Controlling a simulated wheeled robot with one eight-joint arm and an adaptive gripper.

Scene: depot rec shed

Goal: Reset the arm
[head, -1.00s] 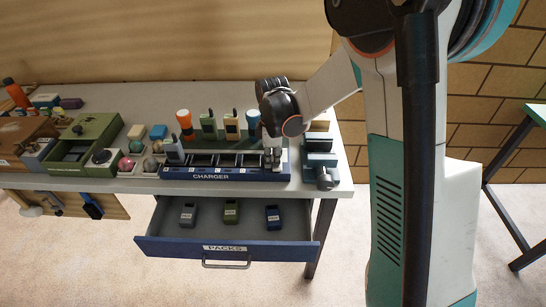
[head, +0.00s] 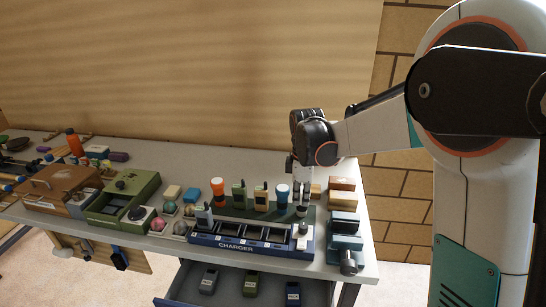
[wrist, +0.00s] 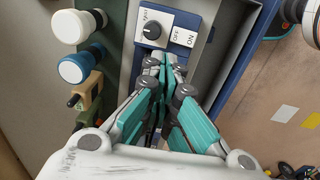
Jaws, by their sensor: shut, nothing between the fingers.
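My gripper (head: 303,210) is shut and empty, pointing down above the right end of the blue charger (head: 235,249). The wrist view shows its closed teal fingers (wrist: 165,62) just below a dark round knob (wrist: 152,30) on the charger's end panel, beside a label reading ON and OFF. I cannot tell whether the fingertips touch the panel. My arm reaches in from the right of the head view, bent at the elbow.
A drawer (head: 180,285) with several packs stands open below the bench. A green box (head: 125,200) is to the left.

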